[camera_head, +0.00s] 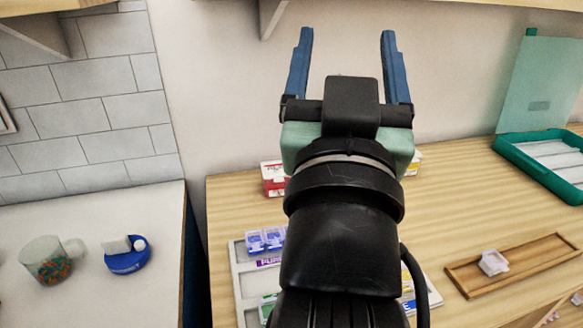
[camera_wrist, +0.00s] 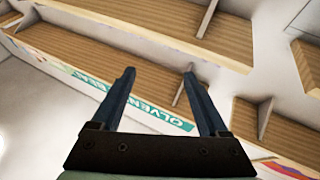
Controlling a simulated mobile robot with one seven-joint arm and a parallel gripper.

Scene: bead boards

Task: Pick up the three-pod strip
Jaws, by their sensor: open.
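A strip of blue-lidded pods (camera_head: 265,239) lies on a white board (camera_head: 239,278) on the wooden table, at the left of my arm. Two pods show clearly; my arm may hide more, so I cannot tell whether it is the three-pod strip. A green-lidded piece (camera_head: 267,308) lies lower on the board, partly hidden by my arm. My gripper (camera_head: 347,36) is open and empty, raised high above the table against the wall, well away from the pods. In the wrist view my gripper (camera_wrist: 159,74) has nothing between its fingers, and no pods show there.
A wooden tray (camera_head: 530,266) with a small white piece (camera_head: 493,262) is at right, a green-rimmed tray (camera_head: 525,172) behind it. A red-and-white box (camera_head: 273,178) stands behind the board. The left counter holds a mug (camera_head: 45,262) and a blue dish (camera_head: 128,262). Wooden shelves (camera_wrist: 120,48) fill the wrist view.

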